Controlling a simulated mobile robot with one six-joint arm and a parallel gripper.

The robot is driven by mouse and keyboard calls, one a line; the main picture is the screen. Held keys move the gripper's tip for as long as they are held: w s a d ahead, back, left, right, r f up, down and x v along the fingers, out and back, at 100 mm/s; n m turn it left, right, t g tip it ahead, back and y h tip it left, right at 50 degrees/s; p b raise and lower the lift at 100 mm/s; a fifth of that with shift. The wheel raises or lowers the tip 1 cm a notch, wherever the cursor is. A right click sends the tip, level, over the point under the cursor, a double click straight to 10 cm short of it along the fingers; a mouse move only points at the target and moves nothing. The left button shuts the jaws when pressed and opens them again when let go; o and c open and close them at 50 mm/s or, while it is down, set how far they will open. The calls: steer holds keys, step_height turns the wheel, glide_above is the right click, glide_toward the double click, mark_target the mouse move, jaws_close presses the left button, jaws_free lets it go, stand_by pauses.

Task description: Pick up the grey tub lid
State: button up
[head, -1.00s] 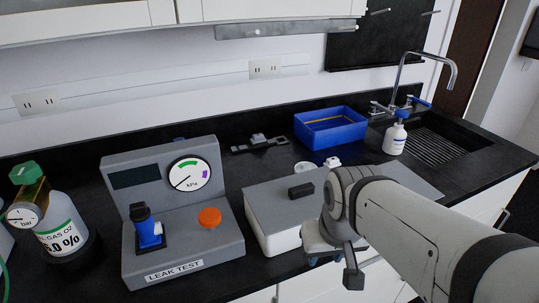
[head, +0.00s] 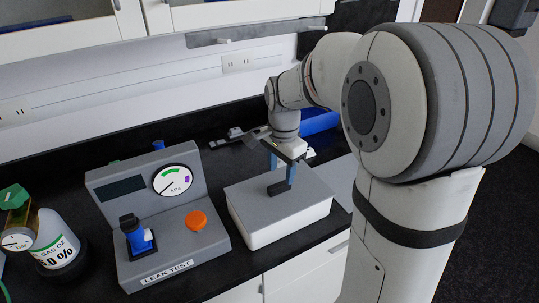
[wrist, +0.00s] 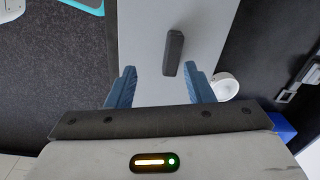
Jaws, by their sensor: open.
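The grey tub lid (head: 246,200) lies flat on a white tub (head: 290,226) on the black counter, with a dark bar handle (head: 279,188) on top. My gripper (head: 281,173) is open and points down over the lid, its two blue fingers close to the handle. In the wrist view the lid (wrist: 145,40) runs away from my gripper (wrist: 160,68). The handle (wrist: 174,53) shows ahead of the fingertips, right of the middle of the gap. Nothing is between the fingers. Whether a finger touches the lid cannot be told.
A grey leak test unit (head: 213,240) with an orange knob (head: 196,220) stands left of the tub. A blue bin (head: 318,122) is partly hidden behind my arm. A small white round dish (wrist: 224,85) is beside the lid. A gas bottle (head: 55,240) stands far left.

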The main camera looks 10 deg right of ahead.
mark_target(279, 184)
steer(key=w+m, duration=0.2)
steer(key=w, duration=0.1)
steer(key=shift+p, duration=0.4)
steer(key=shift+w+f, duration=0.2)
steer(key=f+p, duration=0.1)
steer(key=f, duration=0.2)
steer(key=f+p, duration=0.1)
steer(key=f, duration=0.3)
steer(key=shift+s+d+f, duration=0.15)
steer(key=shift+s+f, duration=0.05)
steer(key=shift+f, duration=0.1)
steer(key=shift+c, duration=0.2)
jaws_close()
